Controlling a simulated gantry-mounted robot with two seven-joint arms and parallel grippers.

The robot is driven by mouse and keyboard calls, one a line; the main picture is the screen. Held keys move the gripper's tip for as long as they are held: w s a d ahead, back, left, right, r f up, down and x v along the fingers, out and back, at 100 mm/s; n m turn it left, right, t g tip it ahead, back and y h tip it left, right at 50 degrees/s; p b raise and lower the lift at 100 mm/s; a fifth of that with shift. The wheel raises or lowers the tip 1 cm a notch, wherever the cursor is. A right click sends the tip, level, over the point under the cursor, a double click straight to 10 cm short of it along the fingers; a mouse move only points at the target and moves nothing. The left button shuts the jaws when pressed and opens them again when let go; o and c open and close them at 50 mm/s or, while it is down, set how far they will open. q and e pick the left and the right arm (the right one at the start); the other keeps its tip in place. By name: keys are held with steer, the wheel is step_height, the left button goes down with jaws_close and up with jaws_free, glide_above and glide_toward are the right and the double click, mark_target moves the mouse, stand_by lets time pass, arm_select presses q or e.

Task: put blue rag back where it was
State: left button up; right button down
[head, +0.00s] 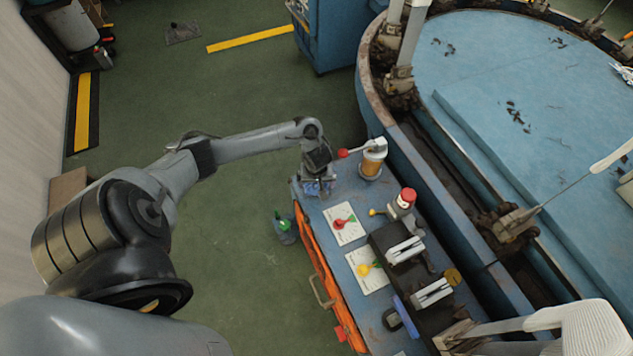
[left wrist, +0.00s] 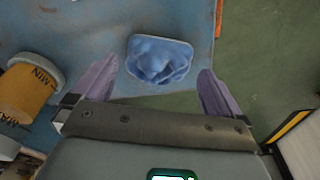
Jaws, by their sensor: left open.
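The blue rag (left wrist: 158,60) lies crumpled on the blue bench top (left wrist: 95,22) near its edge in the left wrist view. It also shows in the head view (head: 313,188), partly hidden under my left gripper, at the far left corner of the bench. My left gripper (left wrist: 158,85) is open, with its two purple fingers apart on either side of the rag's near edge. My right gripper is not in view.
An orange canister (head: 371,160) stands just right of my left gripper. White cards (head: 345,224), a red-capped bottle (head: 403,200) and a black block with white pieces (head: 402,248) are farther along the bench. A green-topped bottle (head: 284,230) stands on the floor.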

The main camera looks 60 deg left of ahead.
mark_target(317, 190)
arm_select(q)
step_height(317, 190, up, 9)
steer(key=d+p, duration=0.1)
steer(key=p, duration=0.5)
steer(key=s+d+r+m+t+h, duration=0.15)
steer(key=d+m+t, duration=0.5)
steer(key=d, duration=1.45)
steer(key=s+d+r+m+g, duration=0.3)
steer(key=s+r+m, duration=0.5)
steer(key=s+r, duration=0.2)
steer(key=shift+s+r+g, duration=0.15)
steer(key=shift+s+g, duration=0.2)
steer(key=shift+s, duration=0.5)
steer(key=shift+d, duration=0.1)
step_height(317, 190, up, 46)
steer(key=p, duration=4.6)
steer(key=shift+p, duration=0.3)
